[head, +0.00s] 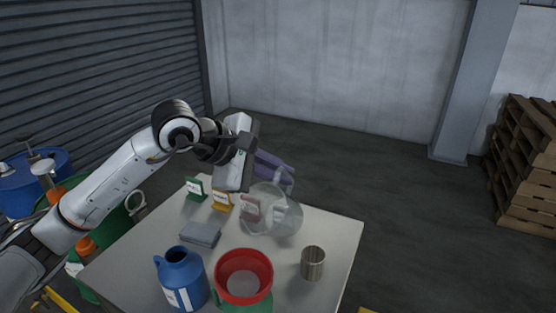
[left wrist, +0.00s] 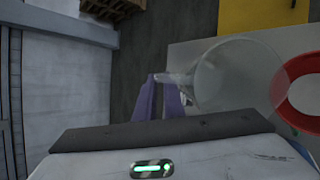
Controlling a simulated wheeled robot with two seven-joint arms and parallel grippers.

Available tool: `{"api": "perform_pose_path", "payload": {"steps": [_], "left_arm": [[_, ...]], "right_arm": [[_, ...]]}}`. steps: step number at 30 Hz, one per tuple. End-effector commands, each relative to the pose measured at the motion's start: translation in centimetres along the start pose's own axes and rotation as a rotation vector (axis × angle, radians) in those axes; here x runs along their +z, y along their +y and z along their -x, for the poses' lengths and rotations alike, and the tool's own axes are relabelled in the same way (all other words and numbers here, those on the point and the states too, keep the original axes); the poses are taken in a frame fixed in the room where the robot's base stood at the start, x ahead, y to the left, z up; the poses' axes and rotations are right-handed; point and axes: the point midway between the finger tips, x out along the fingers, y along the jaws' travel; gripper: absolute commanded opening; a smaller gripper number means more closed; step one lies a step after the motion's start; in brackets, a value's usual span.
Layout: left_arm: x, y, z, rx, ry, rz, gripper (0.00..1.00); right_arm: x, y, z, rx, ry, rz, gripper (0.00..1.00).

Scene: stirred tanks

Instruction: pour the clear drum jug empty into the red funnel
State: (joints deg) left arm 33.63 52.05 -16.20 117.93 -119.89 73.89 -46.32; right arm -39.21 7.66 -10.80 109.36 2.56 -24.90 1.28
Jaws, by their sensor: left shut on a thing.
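The clear drum jug (head: 272,213) is see-through and hangs over the back part of the table, behind the red funnel. My left gripper (head: 285,178), with purple fingers, is shut on it at its upper side. In the left wrist view the purple fingers (left wrist: 168,98) meet the handle side of the clear jug (left wrist: 225,75). The red funnel (head: 244,274) sits at the table's front on a green vessel (head: 240,304); its rim also shows in the left wrist view (left wrist: 283,95). I cannot tell how much liquid is in the jug. My right gripper is not in view.
A blue jug (head: 181,279) stands just left of the funnel, and a metal cup (head: 313,263) stands to its right. A grey block (head: 200,234) and small green (head: 195,188) and yellow (head: 221,201) signs are on the table (head: 342,238). Drums stand at far left.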

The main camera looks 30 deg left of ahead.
Motion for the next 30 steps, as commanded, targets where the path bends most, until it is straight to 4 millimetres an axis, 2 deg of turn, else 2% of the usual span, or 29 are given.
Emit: {"api": "perform_pose_path", "payload": {"steps": [1, 9, 21, 30], "left_arm": [[0.2, 0.5, 0.2, -0.017, 0.003, 0.008, 0.0], [-0.2, 1.5, -1.6, -0.22, 0.049, 0.095, 0.0], [0.2, 1.9, -0.8, -0.565, 0.129, 0.238, 0.0], [0.2, 1.9, -0.6, -0.647, 0.149, 0.272, 0.0]], "right_arm": [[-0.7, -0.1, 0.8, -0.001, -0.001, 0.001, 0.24], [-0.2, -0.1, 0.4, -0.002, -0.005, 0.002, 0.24], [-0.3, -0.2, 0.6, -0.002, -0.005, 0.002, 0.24], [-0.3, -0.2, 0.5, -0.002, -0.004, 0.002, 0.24]]}}
